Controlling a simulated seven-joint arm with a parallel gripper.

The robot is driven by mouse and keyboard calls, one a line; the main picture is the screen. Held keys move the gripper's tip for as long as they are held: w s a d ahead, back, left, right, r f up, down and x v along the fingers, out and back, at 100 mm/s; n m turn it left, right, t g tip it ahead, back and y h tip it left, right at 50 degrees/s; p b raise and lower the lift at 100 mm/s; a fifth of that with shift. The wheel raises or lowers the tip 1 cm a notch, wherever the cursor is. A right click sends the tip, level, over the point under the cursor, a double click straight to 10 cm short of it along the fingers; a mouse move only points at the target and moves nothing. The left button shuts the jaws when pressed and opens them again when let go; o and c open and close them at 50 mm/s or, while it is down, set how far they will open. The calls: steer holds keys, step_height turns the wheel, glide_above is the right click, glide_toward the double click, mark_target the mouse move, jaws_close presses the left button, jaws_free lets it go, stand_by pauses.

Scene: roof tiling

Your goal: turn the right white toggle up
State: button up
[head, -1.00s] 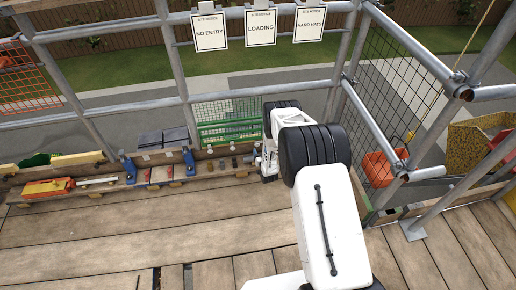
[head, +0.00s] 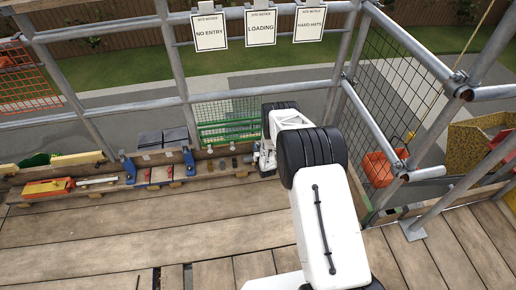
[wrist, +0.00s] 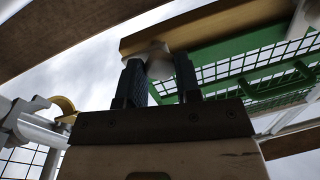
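In the wrist view a rounded white knob (wrist: 157,64), which looks like a white toggle, sits at the end of a wooden board (wrist: 205,27). My gripper (wrist: 158,72) has its two dark fingers apart, with the knob at and between their tips. I cannot tell whether the fingers press on it or only stand around it. In the head view my gripper (head: 262,158) is small and mostly hidden behind my white arm, at the right end of the wooden ledge (head: 215,178). The toggles cannot be made out clearly there, nor can left and right be told apart.
The ledge carries blue clamps (head: 129,170), dark slates (head: 163,138) and an orange tool (head: 48,187). Green mesh (head: 228,118) stands behind it. Scaffold poles (head: 180,80) and an orange bucket (head: 378,167) are nearby. The plank deck (head: 150,235) in front is clear.

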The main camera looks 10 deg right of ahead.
steer(key=shift+c, duration=0.6)
steer(key=shift+n, duration=0.5)
steer(key=n, duration=0.7)
steer(key=shift+a+r+g, duration=0.1)
steer(key=shift+g, duration=0.3)
steer(key=n+h, duration=0.1)
steer(key=n, duration=0.3)
steer(key=shift+n, duration=0.3)
steer(key=n, duration=0.4)
steer(key=shift+a+g+h, duration=0.1)
steer(key=shift+g+h, duration=0.2)
steer(key=shift+h, duration=0.1)
